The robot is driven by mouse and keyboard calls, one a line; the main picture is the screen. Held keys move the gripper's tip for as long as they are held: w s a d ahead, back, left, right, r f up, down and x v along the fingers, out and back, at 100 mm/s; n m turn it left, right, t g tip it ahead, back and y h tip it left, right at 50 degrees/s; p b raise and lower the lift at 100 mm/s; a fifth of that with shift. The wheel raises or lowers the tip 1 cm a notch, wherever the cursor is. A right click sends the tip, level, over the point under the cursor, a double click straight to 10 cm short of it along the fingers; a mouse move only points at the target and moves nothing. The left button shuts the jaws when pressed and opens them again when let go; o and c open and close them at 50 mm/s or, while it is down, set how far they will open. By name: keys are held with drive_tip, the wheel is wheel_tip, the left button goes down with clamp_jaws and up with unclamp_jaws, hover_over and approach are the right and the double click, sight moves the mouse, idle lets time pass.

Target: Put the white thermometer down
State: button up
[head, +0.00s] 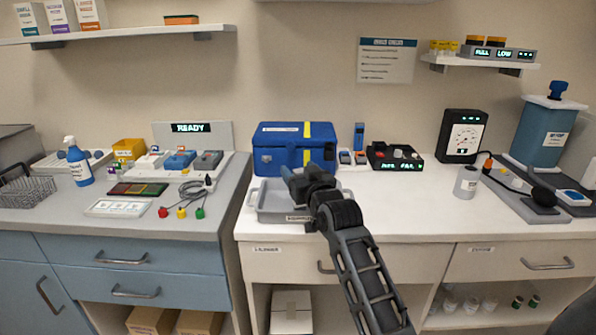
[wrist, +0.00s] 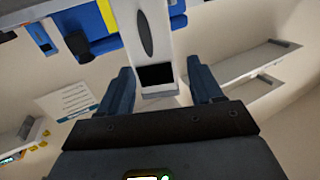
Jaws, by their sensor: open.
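In the wrist view a white thermometer (wrist: 156,30) with a dark oval and a dark square window lies between the two blue-grey fingers of my gripper (wrist: 160,70). The fingers are apart, and a gap shows between them and its sides. In the head view my gripper (head: 290,178) is over the grey tray (head: 262,214) on the white counter, in front of the blue box. The thermometer cannot be made out there, as my gripper and arm cover that spot. I cannot tell whether it rests on the tray.
The blue box (head: 280,157) with a yellow band stands behind the tray. A black device with knobs (head: 395,157) and a gauge (head: 461,137) stand to the right. A cable with coloured ends (head: 183,196) lies on the left counter.

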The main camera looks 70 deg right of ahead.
drive_tip(key=v, duration=1.1)
drive_tip(key=shift+b, duration=0.45)
drive_tip(key=s+a+f+n+t+y, duration=0.1)
drive_tip(key=s+a+f+y, duration=0.15)
drive_tip(key=a, duration=0.45)
drive_tip(key=s+a+f+n+y, duration=0.1)
drive_tip(key=a+f+n+y, duration=0.15)
drive_tip(key=a, duration=0.45)
drive_tip(key=s+a+f+n+t+y, duration=0.1)
drive_tip(key=s+a+f, duration=0.15)
drive_tip(key=a, duration=0.45)
drive_tip(key=s+a+n+y, duration=0.4)
drive_tip(key=s+a+y, duration=0.2)
drive_tip(key=s+a, duration=0.7)
drive_tip(key=shift+s+a+r+y, duration=0.3)
drive_tip(key=shift+s+y, duration=0.1)
drive_tip(key=shift+s, duration=0.1)
drive_tip(key=shift+n, duration=0.25)
